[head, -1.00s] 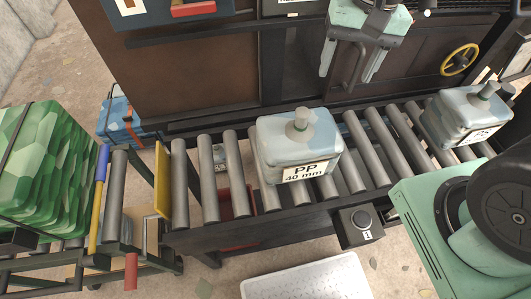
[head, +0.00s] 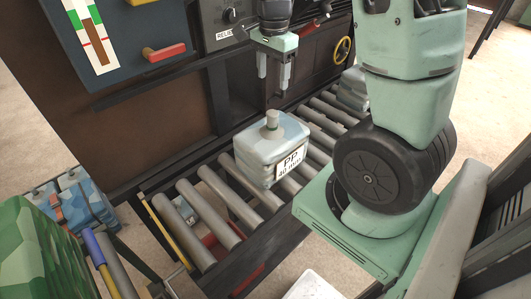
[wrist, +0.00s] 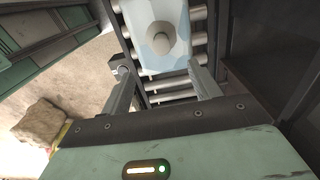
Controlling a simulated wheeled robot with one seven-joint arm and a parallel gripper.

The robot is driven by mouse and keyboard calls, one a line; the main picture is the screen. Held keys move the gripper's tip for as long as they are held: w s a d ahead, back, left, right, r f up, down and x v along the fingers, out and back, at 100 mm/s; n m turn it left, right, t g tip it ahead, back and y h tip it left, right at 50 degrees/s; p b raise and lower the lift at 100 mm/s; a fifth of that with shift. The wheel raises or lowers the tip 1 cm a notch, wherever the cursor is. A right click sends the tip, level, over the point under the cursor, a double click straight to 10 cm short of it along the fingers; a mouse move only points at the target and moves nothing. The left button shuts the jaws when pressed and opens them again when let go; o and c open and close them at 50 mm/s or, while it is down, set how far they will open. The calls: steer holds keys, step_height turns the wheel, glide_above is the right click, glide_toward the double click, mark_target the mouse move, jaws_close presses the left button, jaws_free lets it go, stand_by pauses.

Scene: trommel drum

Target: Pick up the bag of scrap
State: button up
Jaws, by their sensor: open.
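A pale blue-and-white bag (head: 262,150) with a round knob-like neck on top and a label reading PP stands upright on the roller conveyor (head: 238,205). My gripper (head: 273,80) is open and empty, fingers pointing down, above and apart from the bag's neck. In the wrist view the bag (wrist: 145,15) shows at the top edge, its neck (wrist: 162,36) just beyond the fingertips and roughly in line with the gap of my gripper (wrist: 163,72). A second similar bag (head: 352,88) stands farther along the conveyor, partly hidden behind my arm.
A dark machine wall (head: 160,120) with a yellow handwheel (head: 342,49) and a red-handled lever (head: 165,50) rises behind the conveyor. Green (head: 35,255) and blue (head: 85,205) patterned bundles stand at left. A white tray (head: 312,287) lies in front.

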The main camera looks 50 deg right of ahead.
step_height(320, 180, down, 16)
steer(key=p, duration=0.1)
steer(key=shift+d, duration=0.2)
steer(key=shift+r, duration=0.15)
jaws_close()
